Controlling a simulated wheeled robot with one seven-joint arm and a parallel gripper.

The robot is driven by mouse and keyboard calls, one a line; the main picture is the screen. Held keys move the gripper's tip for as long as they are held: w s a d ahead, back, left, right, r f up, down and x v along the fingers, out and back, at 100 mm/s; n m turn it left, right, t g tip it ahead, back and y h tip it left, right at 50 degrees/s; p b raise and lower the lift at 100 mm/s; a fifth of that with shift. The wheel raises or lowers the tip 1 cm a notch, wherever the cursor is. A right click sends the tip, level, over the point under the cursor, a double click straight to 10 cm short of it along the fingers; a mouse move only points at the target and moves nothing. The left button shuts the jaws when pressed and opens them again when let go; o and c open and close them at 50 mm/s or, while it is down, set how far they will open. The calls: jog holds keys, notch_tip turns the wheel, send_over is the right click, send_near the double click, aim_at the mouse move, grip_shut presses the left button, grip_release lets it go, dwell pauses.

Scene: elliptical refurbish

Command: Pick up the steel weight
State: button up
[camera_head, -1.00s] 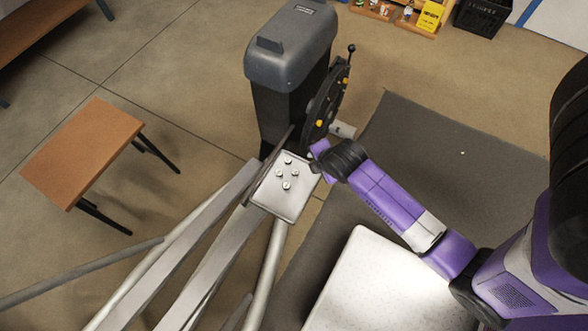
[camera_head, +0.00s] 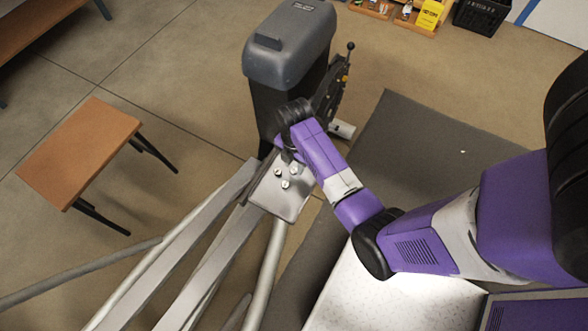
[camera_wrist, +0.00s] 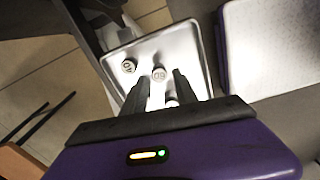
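Several small cylindrical steel weights stand on a shallow metal tray (camera_head: 268,198), which also shows in the wrist view (camera_wrist: 196,50). In the wrist view one weight with a marked top (camera_wrist: 158,74) stands between and just beyond my fingertips. Another marked weight (camera_wrist: 128,66) stands to the left, outside the fingers. A third weight (camera_wrist: 172,103) is partly hidden between the fingers. My gripper (camera_wrist: 163,82) is open over the tray, with its fingers apart and nothing visibly held. In the head view my wrist covers part of the tray, and weights (camera_head: 285,184) show beside it.
A grey and black machine (camera_head: 288,50) with a lever wheel stands just behind the tray. Metal bars (camera_head: 215,240) run from the tray to the lower left. A white speckled surface (camera_head: 385,295) is at lower right. An orange-brown stool (camera_head: 80,150) stands at left.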

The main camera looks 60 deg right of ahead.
aim_at(294, 169)
notch_tip(294, 169, down, 3)
jog(key=shift+d+f, duration=0.1)
jog(key=shift+f, duration=0.1)
grip_shut()
jog(key=shift+r, duration=0.1)
